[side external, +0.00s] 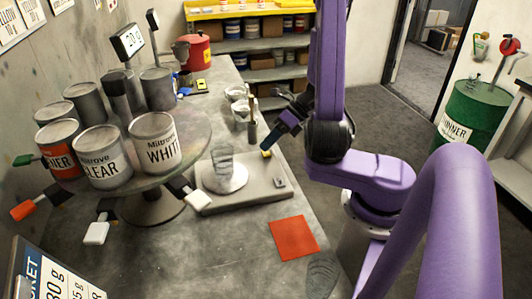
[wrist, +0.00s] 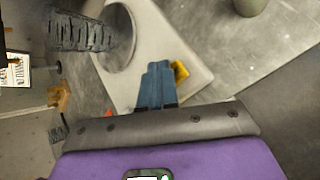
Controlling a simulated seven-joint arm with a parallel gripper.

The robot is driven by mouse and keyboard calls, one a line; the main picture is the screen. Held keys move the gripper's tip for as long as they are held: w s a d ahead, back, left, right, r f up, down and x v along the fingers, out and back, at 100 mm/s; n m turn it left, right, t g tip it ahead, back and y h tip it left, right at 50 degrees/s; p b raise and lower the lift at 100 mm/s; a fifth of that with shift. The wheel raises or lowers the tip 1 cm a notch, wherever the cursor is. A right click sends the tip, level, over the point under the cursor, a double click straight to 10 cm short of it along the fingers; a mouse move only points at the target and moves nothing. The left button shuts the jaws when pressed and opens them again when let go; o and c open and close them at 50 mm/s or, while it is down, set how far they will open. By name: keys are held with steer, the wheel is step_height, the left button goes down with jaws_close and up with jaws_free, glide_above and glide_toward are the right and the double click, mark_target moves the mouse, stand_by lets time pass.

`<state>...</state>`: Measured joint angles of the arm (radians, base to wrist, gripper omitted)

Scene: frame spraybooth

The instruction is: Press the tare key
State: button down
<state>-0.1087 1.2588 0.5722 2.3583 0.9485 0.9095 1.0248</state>
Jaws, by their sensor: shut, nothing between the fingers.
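A grey bench scale (side external: 240,194) stands on the worktop with a clear cup (side external: 223,170) on its round pan. A yellow key (side external: 266,153) is at the far right corner of the scale; a small grey key (side external: 279,182) is nearer the front. I cannot read a label on either. My gripper (side external: 268,147) is shut and empty, its blue fingertips pointing down close to the yellow key. In the wrist view the shut fingers (wrist: 157,70) lie over the scale's edge (wrist: 183,30), just beside the yellow key (wrist: 180,70). I cannot tell whether they touch it.
A round turntable (side external: 195,140) with several paint cans and brush-like handles stands left of the scale. A display (side external: 128,40) on a post reads about 20 g. An orange-red square (side external: 293,238) lies in front of the scale. Small cups (side external: 240,108) stand behind it.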

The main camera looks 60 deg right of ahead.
mark_target(268, 152)
steer(key=shift+f, duration=0.4)
stand_by(0.5)
steer(key=shift+r, duration=0.85)
steer(key=shift+r, duration=2.5)
steer(key=shift+a, duration=0.1)
